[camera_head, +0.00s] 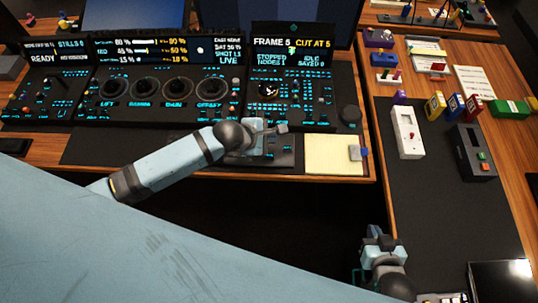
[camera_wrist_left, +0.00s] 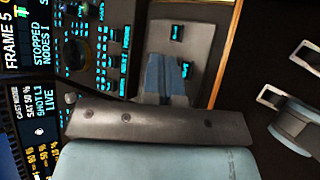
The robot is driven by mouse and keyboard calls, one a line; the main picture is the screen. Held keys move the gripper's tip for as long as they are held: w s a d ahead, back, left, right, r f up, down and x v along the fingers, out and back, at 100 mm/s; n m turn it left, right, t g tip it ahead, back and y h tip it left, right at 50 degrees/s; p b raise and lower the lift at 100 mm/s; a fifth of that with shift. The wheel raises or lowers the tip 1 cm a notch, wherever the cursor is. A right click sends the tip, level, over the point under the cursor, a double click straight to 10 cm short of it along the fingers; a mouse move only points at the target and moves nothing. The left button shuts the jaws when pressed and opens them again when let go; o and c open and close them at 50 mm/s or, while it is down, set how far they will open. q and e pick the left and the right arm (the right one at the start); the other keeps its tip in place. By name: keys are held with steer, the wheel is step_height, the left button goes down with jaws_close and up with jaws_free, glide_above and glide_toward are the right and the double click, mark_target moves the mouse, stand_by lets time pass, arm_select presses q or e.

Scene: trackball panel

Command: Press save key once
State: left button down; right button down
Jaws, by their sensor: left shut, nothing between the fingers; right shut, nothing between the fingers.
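The control desk's right-hand panel (camera_head: 290,90) has several cyan-lit keys, a trackball (camera_head: 268,90) and a screen (camera_head: 292,50) reading "FRAME 5 CUT AT 5", "STOPPED" and "SAVED 0". A small grey key plate (camera_wrist_left: 190,30) with a few cyan-marked keys lies in front of it. The labels are too small to read, so I cannot tell which is the save key. My left gripper (camera_wrist_left: 167,75) is shut and empty over that plate; contact cannot be told. In the head view my left gripper (camera_head: 256,147) partly hides the plate. My right gripper (camera_head: 377,236) is shut and empty, low at the right.
A yellow note pad (camera_head: 330,155) lies right of the key plate. Several dials (camera_head: 176,88) and screens (camera_head: 150,50) fill the desk to the left. A side table holds a white device (camera_head: 407,130), a dark box with buttons (camera_head: 472,150) and small coloured boxes (camera_head: 436,105).

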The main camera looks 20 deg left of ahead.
arm_select(q)
steer(key=b, duration=0.6)
glide_above(269, 157)
step_height(269, 157, down, 6)
steer(key=shift+w+r, duration=0.1)
steer(key=shift+f, duration=1.1)
steer(key=shift+f, duration=0.15)
stand_by(0.5)
steer(key=shift+f, duration=0.25)
